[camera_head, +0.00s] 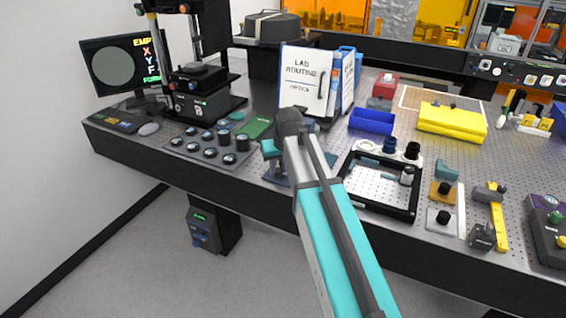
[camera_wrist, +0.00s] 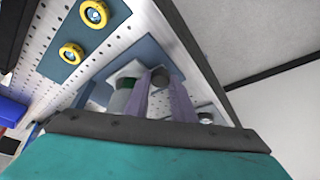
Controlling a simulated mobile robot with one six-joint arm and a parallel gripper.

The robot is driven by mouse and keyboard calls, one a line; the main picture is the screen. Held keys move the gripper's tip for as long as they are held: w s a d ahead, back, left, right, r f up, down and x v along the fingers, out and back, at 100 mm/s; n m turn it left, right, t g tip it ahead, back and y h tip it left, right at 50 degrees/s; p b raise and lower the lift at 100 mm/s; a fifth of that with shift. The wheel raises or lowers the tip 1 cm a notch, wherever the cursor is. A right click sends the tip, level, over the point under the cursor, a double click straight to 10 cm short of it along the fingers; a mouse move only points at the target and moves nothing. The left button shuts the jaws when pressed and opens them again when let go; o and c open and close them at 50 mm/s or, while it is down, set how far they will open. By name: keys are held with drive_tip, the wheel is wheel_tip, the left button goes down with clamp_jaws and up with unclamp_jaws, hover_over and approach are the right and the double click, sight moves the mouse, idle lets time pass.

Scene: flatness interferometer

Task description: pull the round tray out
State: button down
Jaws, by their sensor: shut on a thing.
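My gripper shows in the wrist view (camera_wrist: 160,98), with its two grey-purple fingers closed on a small dark round knob (camera_wrist: 160,77). A pale block and a dark green cylinder (camera_wrist: 124,84) are just left of the fingers. In the head view my wrist is low over the table's front edge, and my arm hides the fingertips. A blue-grey plate (camera_head: 279,177) lies beneath it. I cannot clearly pick out the round tray; whether the knob belongs to it cannot be told.
A mat with several dark round parts (camera_head: 210,147) lies left of my wrist. A black-framed perforated tray (camera_head: 382,190) stands to the right. A white "LAB ROUTINE" binder (camera_head: 303,77) stands behind. A blue bin (camera_head: 372,121) is right of it. Open floor lies in front.

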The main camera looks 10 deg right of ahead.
drive_tip(key=shift+s+a, duration=0.3)
drive_tip(key=shift+s, duration=0.1)
drive_tip(key=c, duration=1.5)
unclamp_jaws()
drive_tip(key=shift+r, duration=0.1)
drive_tip(key=shift+b+v, duration=1.15)
drive_tip(key=shift+v, duration=5.7)
drive_tip(key=shift+d, duration=0.1)
